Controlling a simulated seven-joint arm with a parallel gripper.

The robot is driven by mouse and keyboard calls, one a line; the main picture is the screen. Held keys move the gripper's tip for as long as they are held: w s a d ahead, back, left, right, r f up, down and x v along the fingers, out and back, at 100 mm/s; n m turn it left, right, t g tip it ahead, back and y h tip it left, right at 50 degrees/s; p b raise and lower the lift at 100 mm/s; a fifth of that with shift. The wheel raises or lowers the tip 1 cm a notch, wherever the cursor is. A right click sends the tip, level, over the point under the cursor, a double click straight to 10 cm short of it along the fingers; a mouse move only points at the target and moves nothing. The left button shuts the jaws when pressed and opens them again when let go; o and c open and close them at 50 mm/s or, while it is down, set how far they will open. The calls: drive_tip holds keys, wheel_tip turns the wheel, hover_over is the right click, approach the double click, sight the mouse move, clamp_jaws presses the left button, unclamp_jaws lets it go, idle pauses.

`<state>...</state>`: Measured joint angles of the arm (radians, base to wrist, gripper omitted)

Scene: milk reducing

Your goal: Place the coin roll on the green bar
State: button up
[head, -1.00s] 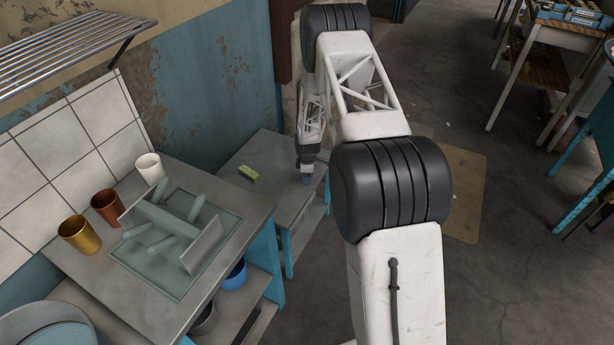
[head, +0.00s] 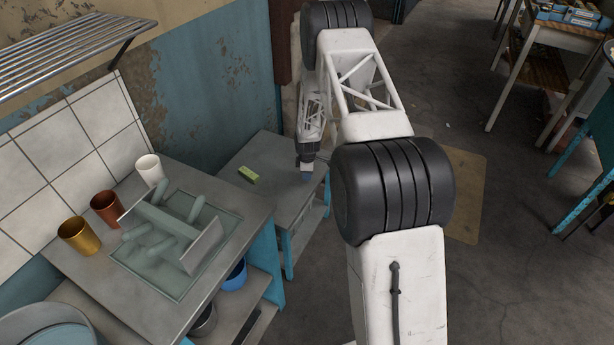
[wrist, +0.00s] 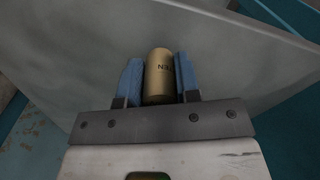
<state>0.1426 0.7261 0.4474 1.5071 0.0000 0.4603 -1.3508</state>
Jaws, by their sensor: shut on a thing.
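The coin roll (wrist: 159,75) is a tan cylinder with dark lettering, seen in the wrist view between the two blue finger pads of my gripper (wrist: 158,80). The fingers are shut on it. In the head view my gripper (head: 306,176) is low over the right part of the small grey table, and the roll cannot be made out there. The green bar (head: 248,174) is a small yellow-green block lying on the same table, to the left of my gripper and apart from it.
The small grey table (head: 270,155) has bare top around the bar. A nearer counter (head: 90,265) holds a white cup (head: 150,169), a red-brown cup (head: 106,207), a gold cup (head: 79,236) and a glassy fixture (head: 165,235). A blue wall (head: 225,70) stands behind.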

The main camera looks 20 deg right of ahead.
wheel_tip(320, 180, up, 2)
drive_tip(key=shift+r, duration=0.1)
drive_tip(key=s+a+r, duration=0.1)
drive_tip(key=s+a, duration=0.1)
drive_tip(key=s, duration=1.4)
drive_tip(key=shift+a+r, duration=0.15)
drive_tip(key=shift+w, duration=0.1)
drive_tip(key=w+a+r, duration=0.1)
drive_tip(key=w+a, duration=0.4)
drive_tip(key=a, duration=0.5)
drive_tip(key=w+a+r, duration=0.2)
drive_tip(key=w+a, duration=0.2)
drive_tip(key=a, duration=0.6)
drive_tip(key=shift+w+r+n, duration=0.15)
drive_tip(key=shift+w+n, duration=0.2)
drive_tip(key=shift+n, duration=0.05)
drive_tip(key=shift+w, duration=0.1)
hover_over(248, 173)
drive_tip(key=shift+w+d+f, duration=0.1)
drive_tip(key=shift+d+f, duration=0.05)
drive_tip(key=shift+f, duration=0.6)
